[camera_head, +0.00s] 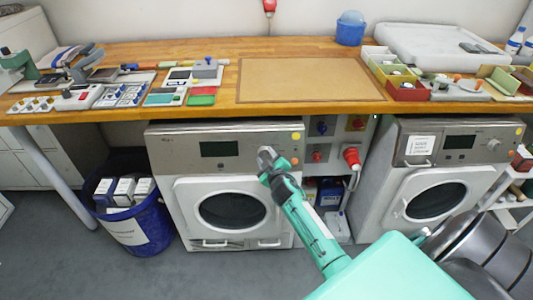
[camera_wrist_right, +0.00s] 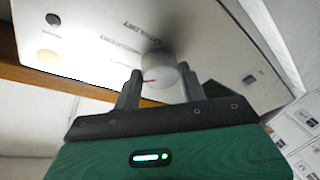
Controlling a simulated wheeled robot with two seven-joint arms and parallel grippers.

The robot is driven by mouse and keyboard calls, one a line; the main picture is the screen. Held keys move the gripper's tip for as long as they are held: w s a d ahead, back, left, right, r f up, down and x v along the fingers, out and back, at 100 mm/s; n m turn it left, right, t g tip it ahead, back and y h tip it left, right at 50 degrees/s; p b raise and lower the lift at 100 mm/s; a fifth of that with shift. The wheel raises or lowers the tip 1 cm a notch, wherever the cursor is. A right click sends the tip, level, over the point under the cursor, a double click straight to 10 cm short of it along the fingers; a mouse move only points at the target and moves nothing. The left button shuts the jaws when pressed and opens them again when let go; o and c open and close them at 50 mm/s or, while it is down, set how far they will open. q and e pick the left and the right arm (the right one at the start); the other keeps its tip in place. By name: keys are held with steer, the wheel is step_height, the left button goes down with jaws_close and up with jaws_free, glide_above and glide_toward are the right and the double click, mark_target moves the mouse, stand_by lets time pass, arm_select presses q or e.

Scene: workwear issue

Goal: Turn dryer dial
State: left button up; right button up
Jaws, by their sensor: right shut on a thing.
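The dryer (camera_head: 162,150) is the left of two white front-loading machines under the wooden bench, with a grey control panel and a dark display. Its dial (camera_wrist_right: 160,80) is a round white knob with a red mark pointing left in the wrist view. My right gripper (camera_head: 266,157) reaches the right part of this panel and hides the dial in the head view. In the wrist view the two fingers of the right gripper (camera_wrist_right: 160,72) stand on either side of the dial, shut on it. My left gripper is not in view.
A second machine (camera_head: 385,185) stands at the right. Between the machines are red sockets (camera_head: 351,156) and shelves. A blue bin (camera_head: 157,235) with boxes stands left of the dryer. The bench (camera_head: 225,105) above has an overhanging front edge. Grey floor in front is clear.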

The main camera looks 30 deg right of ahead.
steer(key=shift+r+n+p, duration=0.3)
steer(key=shift+n+p, duration=0.4)
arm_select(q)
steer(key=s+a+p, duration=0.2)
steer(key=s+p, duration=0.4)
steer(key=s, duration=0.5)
arm_select(e)
steer(key=n, duration=0.1)
steer(key=n+g+y, duration=0.1)
steer(key=n, duration=0.2)
steer(key=shift+d+r+n, duration=0.1)
steer(key=shift+r+n, duration=0.2)
steer(key=shift+n, duration=0.1)
steer(key=n+g+p, duration=0.1)
steer(key=n+p, duration=0.1)
steer(key=p, duration=0.1)
steer(key=shift+y, duration=0.3)
steer(key=shift+n+g+p, duration=0.3)
steer(key=shift+n+p, duration=0.6)
steer(key=shift+n, duration=0.1)
arm_select(q)
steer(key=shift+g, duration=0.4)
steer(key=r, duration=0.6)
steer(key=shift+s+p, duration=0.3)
steer(key=shift+p, duration=0.1)
arm_select(e)
steer(key=shift+f+n, duration=0.2)
steer(key=shift+n, duration=0.2)
